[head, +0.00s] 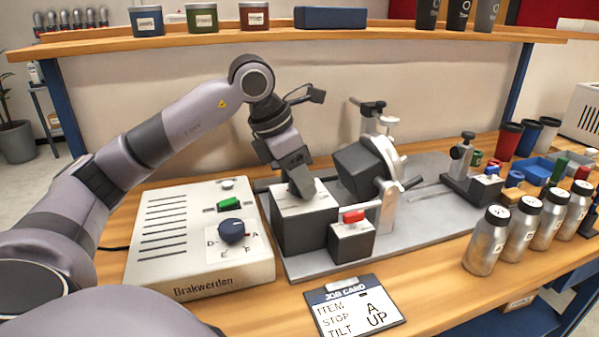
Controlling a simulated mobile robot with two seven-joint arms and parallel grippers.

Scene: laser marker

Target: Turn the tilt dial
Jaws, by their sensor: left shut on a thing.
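My left gripper (301,190) points down onto the white top of a dark block (303,227) on the grey fixture plate. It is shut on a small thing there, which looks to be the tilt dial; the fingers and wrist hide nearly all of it. To the right of the block, the tilting fixture has a dark head (359,170) and a light round disc. A job card (355,306) at the front reads STOP A and TILT UP. My right gripper is not in view.
A white control box (200,240) with a blue lettered dial (232,231) and a green switch stands left of the block. A smaller block with a red switch (354,216) stands to the right. Several silver bottles (487,241) stand at the right front.

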